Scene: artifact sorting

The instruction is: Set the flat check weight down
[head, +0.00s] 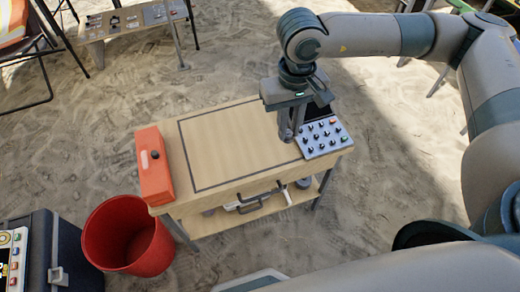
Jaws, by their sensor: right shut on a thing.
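My right gripper (287,136) points down over the right part of the wooden table (225,148), at the left edge of a grey panel (323,139) with several dark knobs. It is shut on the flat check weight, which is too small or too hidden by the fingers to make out. I cannot tell whether the fingertips touch the tabletop. A dark rectangular outline marks the middle of the tabletop, and the area inside it is bare. My left gripper is not in view.
An orange-red box (153,171) lies along the table's left end. A dark screen (318,110) stands behind the knobs. A red bucket (125,236) stands on the sand at front left, near a dark case (68,255). A lower shelf holds tools.

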